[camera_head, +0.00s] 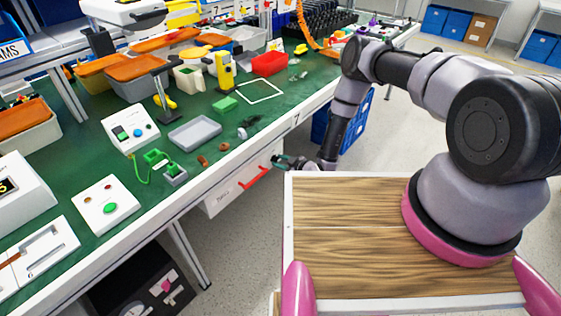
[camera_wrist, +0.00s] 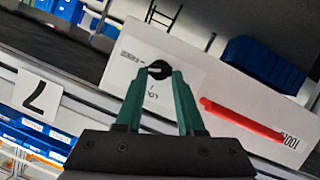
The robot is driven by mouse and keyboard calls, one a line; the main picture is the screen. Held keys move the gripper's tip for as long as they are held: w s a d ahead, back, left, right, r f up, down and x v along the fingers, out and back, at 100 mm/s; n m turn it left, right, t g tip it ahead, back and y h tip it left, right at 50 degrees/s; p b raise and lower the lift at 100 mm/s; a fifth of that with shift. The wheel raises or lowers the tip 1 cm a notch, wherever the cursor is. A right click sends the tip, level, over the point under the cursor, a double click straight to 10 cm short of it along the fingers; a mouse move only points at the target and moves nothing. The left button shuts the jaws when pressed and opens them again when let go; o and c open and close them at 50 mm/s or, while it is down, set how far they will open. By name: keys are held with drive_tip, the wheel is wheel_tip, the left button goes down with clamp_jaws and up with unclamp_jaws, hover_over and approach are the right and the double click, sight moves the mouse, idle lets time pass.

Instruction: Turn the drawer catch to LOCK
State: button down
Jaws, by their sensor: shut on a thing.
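The drawer catch is a small black knob (camera_wrist: 158,68) on the white drawer front (camera_wrist: 235,85), seen in the wrist view. My gripper (camera_wrist: 159,76) has its two green fingers shut on the knob, one on each side. Dark lettering, partly readable as "LO", lies between the fingers below the knob, and another small label is to its left. The red drawer handle (camera_wrist: 243,119) is to the right. In the head view my gripper (camera_head: 280,160) is at the drawer front (camera_head: 225,192), by the red handle's right end; the knob is hidden there.
The drawer hangs under the green-topped bench (camera_head: 200,165), whose edge (camera_head: 240,152) runs just above my gripper. A grey tray (camera_head: 195,133) and several small parts lie on the bench. A blue crate (camera_head: 350,125) stands beyond my forearm.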

drive_tip(key=n, duration=0.1)
drive_tip(key=n+t, duration=0.1)
drive_tip(key=shift+s+a+f+n+t+h, duration=0.2)
drive_tip(key=shift+n+t+h, duration=0.1)
drive_tip(key=shift+n, duration=0.1)
drive_tip(key=n, duration=0.1)
drive_tip(key=n+t, duration=0.1)
drive_tip(key=shift+s+a+f+n+h, duration=0.1)
drive_tip(key=shift+s+f+n+h, duration=0.05)
drive_tip(key=shift+n+h, duration=0.15)
drive_tip(key=n+t, duration=0.1)
drive_tip(key=n, duration=0.1)
drive_tip(key=n+t, duration=0.2)
drive_tip(key=n, duration=0.1)
drive_tip(key=shift+f, duration=0.4)
drive_tip(key=shift+s+n, duration=0.1)
drive_tip(key=shift+n, duration=0.2)
drive_tip(key=c, duration=0.5)
unclamp_jaws()
